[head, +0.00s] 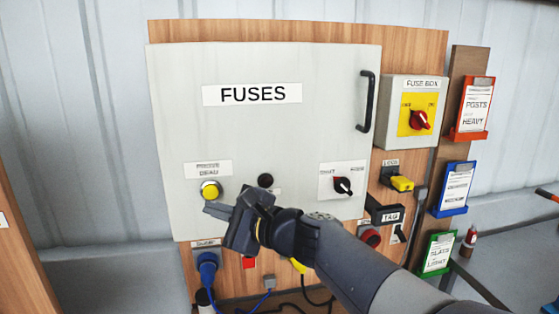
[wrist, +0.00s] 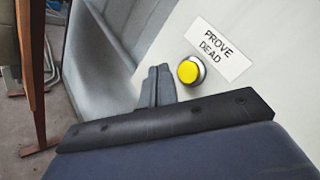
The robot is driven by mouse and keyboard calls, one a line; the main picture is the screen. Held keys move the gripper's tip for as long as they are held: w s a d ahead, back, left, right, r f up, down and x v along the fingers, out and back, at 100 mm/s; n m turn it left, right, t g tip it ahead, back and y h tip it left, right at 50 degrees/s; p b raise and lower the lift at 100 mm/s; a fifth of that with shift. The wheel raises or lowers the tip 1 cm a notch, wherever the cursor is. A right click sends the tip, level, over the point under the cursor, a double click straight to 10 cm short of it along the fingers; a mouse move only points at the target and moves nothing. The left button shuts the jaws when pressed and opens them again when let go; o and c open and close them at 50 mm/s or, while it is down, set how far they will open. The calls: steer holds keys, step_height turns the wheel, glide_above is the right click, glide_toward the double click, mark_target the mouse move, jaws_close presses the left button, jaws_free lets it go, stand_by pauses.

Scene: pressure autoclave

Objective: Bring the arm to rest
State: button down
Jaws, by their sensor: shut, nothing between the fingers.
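My gripper (head: 222,211) is in front of the lower left part of the white FUSES cabinet door (head: 250,135). Its fingers are shut and empty, just below and close to the yellow PROVE DEAD button (head: 210,190). In the wrist view the fingertips (wrist: 158,85) are together, to the left of the yellow button (wrist: 190,70); I cannot tell whether they touch the door. My arm (head: 350,258) reaches in from the lower right and covers part of the panel's lower edge.
A blue plug (head: 207,262) and cables hang below. Wall space left of the panel is clear.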

steer(key=shift+s+d+b, duration=0.2)
steer(key=shift+s+b, duration=0.15)
steer(key=shift+s, duration=0.6)
steer(key=shift+s+d+b, duration=0.25)
steer(key=shift+s+b, duration=0.15)
steer(key=shift+s, duration=0.5)
steer(key=shift+s+d+b, duration=0.2)
steer(key=shift+s+b, duration=0.15)
steer(key=shift+s, duration=0.6)
